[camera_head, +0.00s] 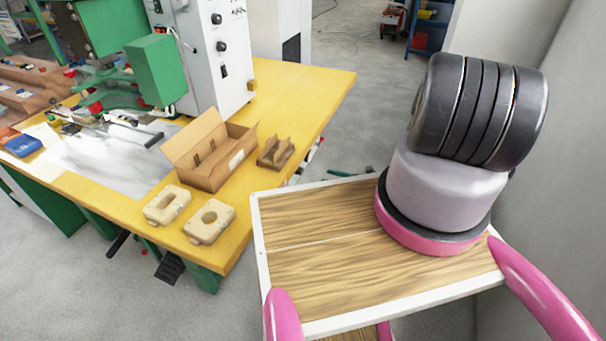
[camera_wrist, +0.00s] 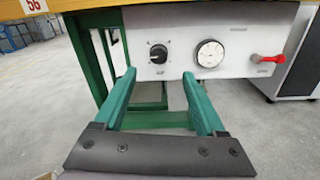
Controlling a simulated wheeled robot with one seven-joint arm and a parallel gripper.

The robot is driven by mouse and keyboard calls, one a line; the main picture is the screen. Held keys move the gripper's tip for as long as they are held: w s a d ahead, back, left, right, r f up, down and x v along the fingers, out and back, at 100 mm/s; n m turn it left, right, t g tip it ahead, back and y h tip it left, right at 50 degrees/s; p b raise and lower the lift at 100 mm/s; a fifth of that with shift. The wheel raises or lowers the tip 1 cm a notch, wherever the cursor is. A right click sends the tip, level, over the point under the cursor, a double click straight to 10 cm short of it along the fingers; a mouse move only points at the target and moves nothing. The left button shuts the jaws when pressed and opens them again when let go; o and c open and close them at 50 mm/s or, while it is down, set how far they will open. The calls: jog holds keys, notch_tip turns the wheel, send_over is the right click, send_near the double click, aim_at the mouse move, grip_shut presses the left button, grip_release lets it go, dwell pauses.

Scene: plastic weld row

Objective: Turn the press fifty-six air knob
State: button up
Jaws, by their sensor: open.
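In the wrist view, a black round knob (camera_wrist: 158,54) sits on a light grey panel (camera_wrist: 184,28) under the yellow table edge. A label reading 56 (camera_wrist: 33,6) is on that edge at the upper left. My gripper (camera_wrist: 159,75) has two green fingers, spread open and empty. The knob shows between the fingertips, a little above their line and beyond them. A gap to the panel seems to remain, its depth hard to judge. The head view shows neither the knob nor my gripper.
A round gauge (camera_wrist: 210,53) and a red-handled valve (camera_wrist: 268,59) are right of the knob. A green table leg (camera_wrist: 97,70) stands left. In the head view, a yellow bench (camera_head: 308,88) carries an open cardboard box (camera_head: 212,150) and a green press (camera_head: 158,70).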

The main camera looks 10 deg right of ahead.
aim_at(302, 172)
jog(key=x, duration=0.7)
jog(key=f+x, duration=0.1)
jog(key=x, duration=0.2)
jog(key=shift+a, duration=0.35)
grip_shut()
jog(key=shift+m, duration=0.3)
